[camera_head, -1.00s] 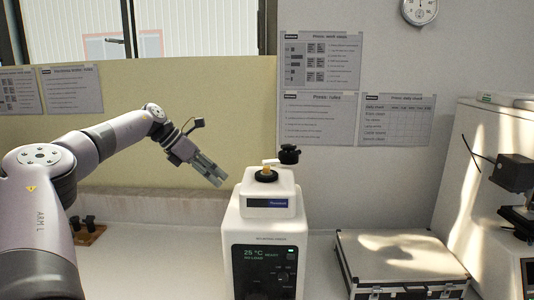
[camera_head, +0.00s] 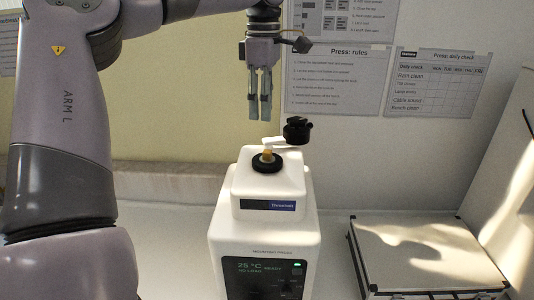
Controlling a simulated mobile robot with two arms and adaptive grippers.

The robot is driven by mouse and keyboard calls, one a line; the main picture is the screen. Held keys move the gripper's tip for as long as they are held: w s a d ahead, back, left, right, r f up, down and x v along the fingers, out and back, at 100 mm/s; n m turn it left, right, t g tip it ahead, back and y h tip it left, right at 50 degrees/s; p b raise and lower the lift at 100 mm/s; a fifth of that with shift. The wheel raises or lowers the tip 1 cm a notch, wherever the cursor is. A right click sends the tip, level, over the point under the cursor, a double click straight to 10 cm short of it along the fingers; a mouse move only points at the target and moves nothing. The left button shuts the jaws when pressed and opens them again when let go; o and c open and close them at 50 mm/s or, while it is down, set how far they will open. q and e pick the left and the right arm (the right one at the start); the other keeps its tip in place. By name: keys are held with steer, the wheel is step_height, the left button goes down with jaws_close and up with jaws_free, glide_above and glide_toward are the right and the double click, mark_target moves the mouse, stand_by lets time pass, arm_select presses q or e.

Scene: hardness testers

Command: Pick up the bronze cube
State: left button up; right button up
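A small bronze-coloured piece (camera_head: 267,155) sits in the dark round seat (camera_head: 267,163) on top of the white mounting press (camera_head: 264,215). It is too small to tell if it is a cube. My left gripper (camera_head: 259,118) points straight down above the press, a little left of and clear above the bronze piece. Its two fingers show a narrow gap, with nothing between them. My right gripper is not in view.
A white lever arm with a black knob (camera_head: 297,130) stands beside the seat, right of the gripper. A silver case (camera_head: 425,252) lies on the bench to the right. Notices (camera_head: 436,83) hang on the wall behind.

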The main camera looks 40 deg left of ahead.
arm_select(q)
glide_above(266, 151)
steer(key=f, duration=0.5)
steer(key=shift+s+d+p, duration=0.1)
steer(key=shift+s+p, duration=0.25)
steer(key=shift+f, duration=0.6)
steer(key=shift+f+p, duration=0.25)
steer(key=shift+p, duration=0.1)
steer(key=f, duration=0.1)
steer(key=f+p, duration=0.1)
steer(key=f, duration=0.2)
steer(key=shift+w+f+p, duration=0.2)
steer(key=shift+w+p, duration=0.1)
steer(key=shift+p, duration=0.1)
steer(key=shift+f, duration=0.2)
steer(key=shift+r, duration=0.1)
steer(key=shift+c, duration=1.3)
jaws_close()
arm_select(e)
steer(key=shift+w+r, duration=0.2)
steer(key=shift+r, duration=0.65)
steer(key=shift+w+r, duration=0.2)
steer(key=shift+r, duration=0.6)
